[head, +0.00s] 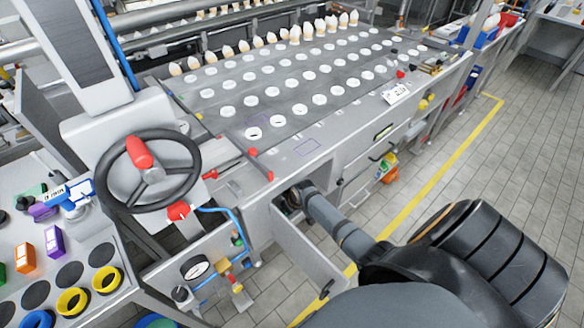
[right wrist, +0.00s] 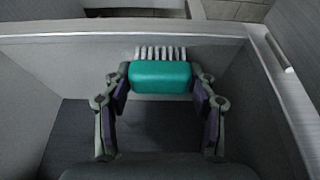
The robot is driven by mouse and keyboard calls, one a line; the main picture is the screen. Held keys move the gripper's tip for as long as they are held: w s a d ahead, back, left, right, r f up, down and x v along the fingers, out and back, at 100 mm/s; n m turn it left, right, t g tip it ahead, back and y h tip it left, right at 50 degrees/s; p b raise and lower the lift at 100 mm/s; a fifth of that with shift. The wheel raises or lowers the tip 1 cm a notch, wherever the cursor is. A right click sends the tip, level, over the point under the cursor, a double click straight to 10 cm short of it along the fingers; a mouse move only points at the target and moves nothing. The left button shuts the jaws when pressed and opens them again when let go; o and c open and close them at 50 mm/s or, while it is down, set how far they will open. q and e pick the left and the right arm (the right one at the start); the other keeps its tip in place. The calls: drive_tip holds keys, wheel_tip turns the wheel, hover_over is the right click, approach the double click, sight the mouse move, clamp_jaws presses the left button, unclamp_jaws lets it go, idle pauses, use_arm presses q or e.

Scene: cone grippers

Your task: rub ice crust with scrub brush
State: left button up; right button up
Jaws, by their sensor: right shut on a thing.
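My right gripper (right wrist: 162,88) is shut on the scrub brush (right wrist: 160,77), with one finger on each side of its teal block. A row of white bristles (right wrist: 160,53) points away from me, toward a pale grey wall. The bristles appear to be at or very near this wall; I cannot tell whether they touch it. In the head view my right arm reaches into an opening in the machine's front, where the gripper and brush are hidden. I cannot pick out an ice crust in either view. My left gripper is not in view.
Grey walls surround the gripper in the right wrist view, with a dark floor (right wrist: 150,125) below. In the head view an open panel (head: 300,245) hangs beside my right arm. A steering wheel (head: 150,172) stands at left. The tiled floor (head: 500,150) at right is clear.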

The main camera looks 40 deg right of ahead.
drive_tip(key=shift+a, duration=0.2)
drive_tip(key=shift+f, duration=0.1)
drive_tip(key=shift+w+d, duration=0.2)
drive_tip(key=shift+d, duration=1.75)
drive_tip(key=shift+d, duration=0.1)
